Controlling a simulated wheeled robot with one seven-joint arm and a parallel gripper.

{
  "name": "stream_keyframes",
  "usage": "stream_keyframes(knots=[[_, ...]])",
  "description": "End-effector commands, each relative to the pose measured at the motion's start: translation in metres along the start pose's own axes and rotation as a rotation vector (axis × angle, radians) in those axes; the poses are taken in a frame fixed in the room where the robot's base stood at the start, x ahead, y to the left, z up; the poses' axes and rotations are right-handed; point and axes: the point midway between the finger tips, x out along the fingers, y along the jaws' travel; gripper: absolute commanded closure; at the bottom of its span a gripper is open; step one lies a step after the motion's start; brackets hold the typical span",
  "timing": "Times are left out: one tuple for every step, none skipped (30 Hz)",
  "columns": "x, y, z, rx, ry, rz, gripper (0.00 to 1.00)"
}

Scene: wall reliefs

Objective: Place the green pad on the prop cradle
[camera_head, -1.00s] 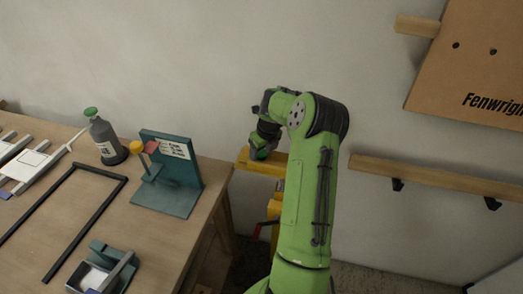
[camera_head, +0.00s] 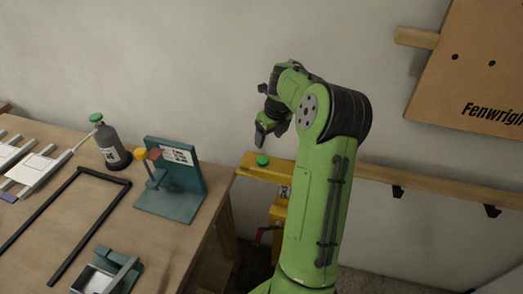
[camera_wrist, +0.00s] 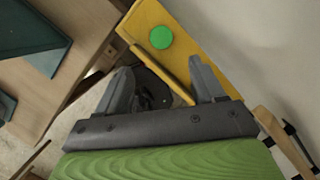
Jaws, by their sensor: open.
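The green pad (camera_head: 262,160) is a small round disc lying on top of the yellow prop cradle (camera_head: 262,172), beside the workbench. In the wrist view the green pad (camera_wrist: 161,37) rests flat near the far end of the yellow cradle surface (camera_wrist: 150,14), with nothing holding it. My gripper (camera_head: 267,137) is just above the pad in the head view, apart from it. In the wrist view my gripper (camera_wrist: 168,80) is open and empty, its two grey fingers spread wide. The lower part of the cradle is partly hidden by my arm.
A wooden workbench (camera_head: 120,225) at left bears a teal stand (camera_head: 170,200), a dark bottle (camera_head: 112,148) and a black frame (camera_head: 62,270). A wooden rail (camera_head: 440,185) runs along the wall at right, below a brown board (camera_head: 475,75).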

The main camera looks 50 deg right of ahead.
Motion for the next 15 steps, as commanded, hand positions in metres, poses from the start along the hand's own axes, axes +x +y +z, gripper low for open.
stream_keyframes(knots=[[-0.009,0.015,0.005,-0.09,0.004,-0.01,0.32],[-0.015,0.026,0.007,-0.176,0.009,-0.021,0.32],[-0.027,0.047,0.009,-0.326,0.02,-0.038,0.32],[-0.037,0.065,0.01,-0.462,0.03,-0.055,0.32],[-0.048,0.085,0.009,-0.613,0.041,-0.07,0.32],[-0.064,0.111,0.005,-0.822,0.057,-0.09,0.32],[-0.076,0.13,-0.001,-0.98,0.068,-0.105,0.32],[-0.087,0.148,-0.008,-1.139,0.078,-0.118,0.32],[-0.103,0.172,-0.019,-1.351,0.089,-0.136,0.32],[-0.114,0.189,-0.03,-1.511,0.094,-0.148,0.32],[-0.124,0.205,-0.042,-1.673,0.098,-0.16,0.32],[-0.137,0.224,-0.061,-1.888,0.098,-0.177,0.32],[-0.145,0.238,-0.076,-2.05,0.093,-0.189,0.32],[-0.152,0.25,-0.093,-2.209,0.084,-0.203,0.32],[-0.159,0.263,-0.115,-2.414,0.066,-0.223,0.32]])
